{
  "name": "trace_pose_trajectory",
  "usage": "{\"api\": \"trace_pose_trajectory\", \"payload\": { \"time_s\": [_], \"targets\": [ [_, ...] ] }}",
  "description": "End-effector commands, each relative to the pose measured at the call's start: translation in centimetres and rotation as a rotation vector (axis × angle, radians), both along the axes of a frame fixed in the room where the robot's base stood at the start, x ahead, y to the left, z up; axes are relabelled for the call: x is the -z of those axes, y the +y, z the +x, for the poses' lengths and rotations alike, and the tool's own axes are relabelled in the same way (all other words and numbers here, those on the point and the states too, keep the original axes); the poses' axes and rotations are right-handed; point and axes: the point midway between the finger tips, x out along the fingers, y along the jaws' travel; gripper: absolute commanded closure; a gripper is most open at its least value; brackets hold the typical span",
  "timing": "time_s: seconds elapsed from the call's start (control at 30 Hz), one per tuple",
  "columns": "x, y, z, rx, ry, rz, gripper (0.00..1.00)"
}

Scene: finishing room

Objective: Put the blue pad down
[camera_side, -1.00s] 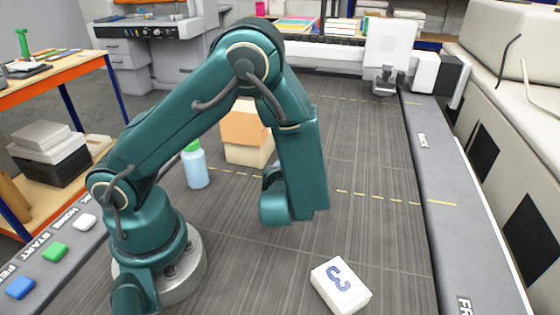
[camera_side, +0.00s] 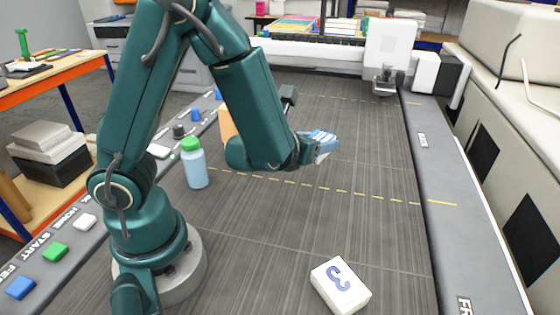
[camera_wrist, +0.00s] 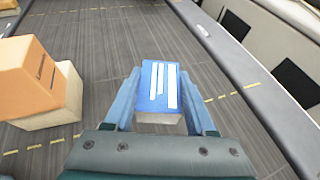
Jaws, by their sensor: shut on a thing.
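The blue pad (camera_wrist: 159,88) is a small block with a blue top, white stripes and pale sides. In the wrist view it sits between the two fingers of my gripper (camera_wrist: 160,106), which is shut on it. In the side view the pad (camera_side: 322,143) shows at the tip of my gripper (camera_side: 312,148), held out over the grey striped table bed. The arm hides part of the gripper there. How high the pad is above the bed is hard to tell.
An orange box on a cream box (camera_wrist: 40,90) stands left of my gripper. A blue bottle with green cap (camera_side: 195,165) stands near the bed's left side. The middle of the bed is clear.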

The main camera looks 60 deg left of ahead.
Motion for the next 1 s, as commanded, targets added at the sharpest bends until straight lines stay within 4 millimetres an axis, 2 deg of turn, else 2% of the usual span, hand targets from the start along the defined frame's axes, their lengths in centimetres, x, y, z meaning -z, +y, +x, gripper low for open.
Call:
{"api": "trace_pose_trajectory", "payload": {
  "time_s": [0.17, 0.27, 0.73, 1.0],
  "targets": [
    [-0.2, 0.5, -0.1, 0.046, 0.01, 0.013, 1.0],
    [0.1, 0.1, 0.3, 0.036, 0.007, 0.011, 1.0],
    [5.3, -7.9, 3.3, 0.034, 0.004, 0.011, 1.0],
    [6.6, -9.8, 4.1, 0.03, 0.005, 0.011, 1.0]
  ]
}}
